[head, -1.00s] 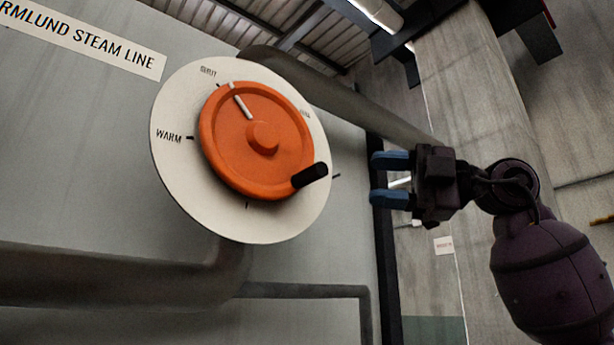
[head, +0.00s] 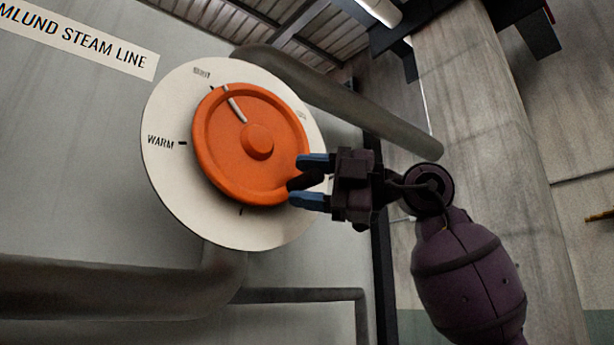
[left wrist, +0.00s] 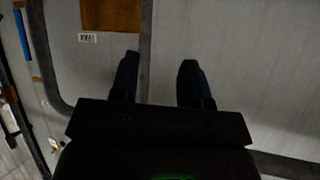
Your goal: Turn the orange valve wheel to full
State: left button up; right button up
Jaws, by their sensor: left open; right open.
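The orange valve wheel (head: 223,150) is mounted on a round white dial plate (head: 168,185) in the head view. A white pointer mark on the wheel points up and left, close to a blurred label at the top of the dial. The label WARM is on the dial's left. The wheel's black handle (head: 299,183) is at its lower right, partly hidden by my right gripper. My right gripper (head: 312,181) is open, its blue fingers above and below the handle. My left gripper (left wrist: 158,80) is open and empty in the left wrist view.
A sign (head: 80,32) reading "MLUND STEAM LINE" is on the grey wall at upper left. A thick pipe (head: 345,105) runs behind the dial to the right, and another (head: 100,283) lies below. A concrete pillar (head: 475,120) stands at right.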

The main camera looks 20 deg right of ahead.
jog(key=shift+c, duration=0.7)
grip_shut()
jog(key=shift+r, duration=0.15)
